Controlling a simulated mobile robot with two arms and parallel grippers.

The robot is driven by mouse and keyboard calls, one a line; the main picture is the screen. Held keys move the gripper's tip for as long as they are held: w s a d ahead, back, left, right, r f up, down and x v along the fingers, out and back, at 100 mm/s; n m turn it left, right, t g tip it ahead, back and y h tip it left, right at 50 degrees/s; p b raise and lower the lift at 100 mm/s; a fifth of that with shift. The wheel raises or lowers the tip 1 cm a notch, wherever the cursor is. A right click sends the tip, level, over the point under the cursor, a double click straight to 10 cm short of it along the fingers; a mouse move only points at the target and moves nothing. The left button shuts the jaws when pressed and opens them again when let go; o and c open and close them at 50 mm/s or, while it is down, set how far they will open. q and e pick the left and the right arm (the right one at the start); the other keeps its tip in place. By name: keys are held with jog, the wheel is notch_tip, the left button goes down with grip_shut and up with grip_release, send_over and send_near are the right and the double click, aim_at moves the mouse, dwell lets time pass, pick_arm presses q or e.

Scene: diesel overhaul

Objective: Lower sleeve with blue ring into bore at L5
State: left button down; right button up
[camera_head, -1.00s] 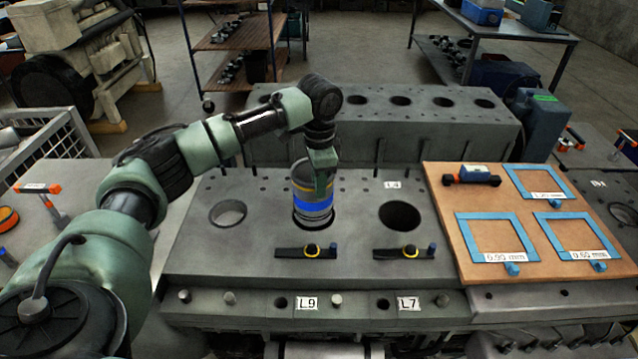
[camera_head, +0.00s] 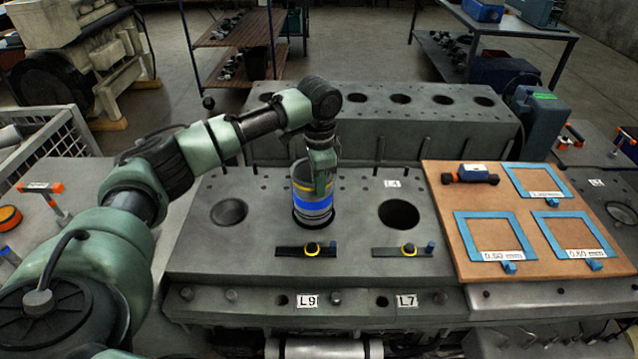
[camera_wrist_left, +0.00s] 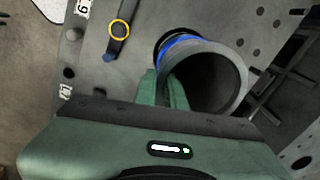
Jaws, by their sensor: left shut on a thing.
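The sleeve (camera_head: 312,205) is a grey metal cylinder with a blue ring low on it and a yellow band above. It stands about upright at the middle bore of the engine block deck (camera_head: 270,255). Its lower end meets a dark bore rim, and much of the sleeve shows above the deck. My left gripper (camera_head: 322,178) is shut on the sleeve's upper wall. The left wrist view shows the fingers (camera_wrist_left: 165,90) at the wall of the sleeve (camera_wrist_left: 210,82), looking into its open top. No L5 label is readable. My right gripper is not in view.
An open bore (camera_head: 399,214) lies to the right, under a label L4. Another bore (camera_head: 229,212) is to the left. Two dark bars with yellow rings (camera_head: 306,251) lie in front. A wooden board (camera_head: 455,225) with blue frames is at right.

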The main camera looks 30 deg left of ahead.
aim_at(320, 203)
pick_arm(q)
jog(key=shift+f, duration=0.15)
jog(key=shift+w+f, duration=0.1)
jog(key=shift+f, duration=1.35)
jog(key=shift+p, duration=0.3)
jog(key=shift+p, duration=0.5)
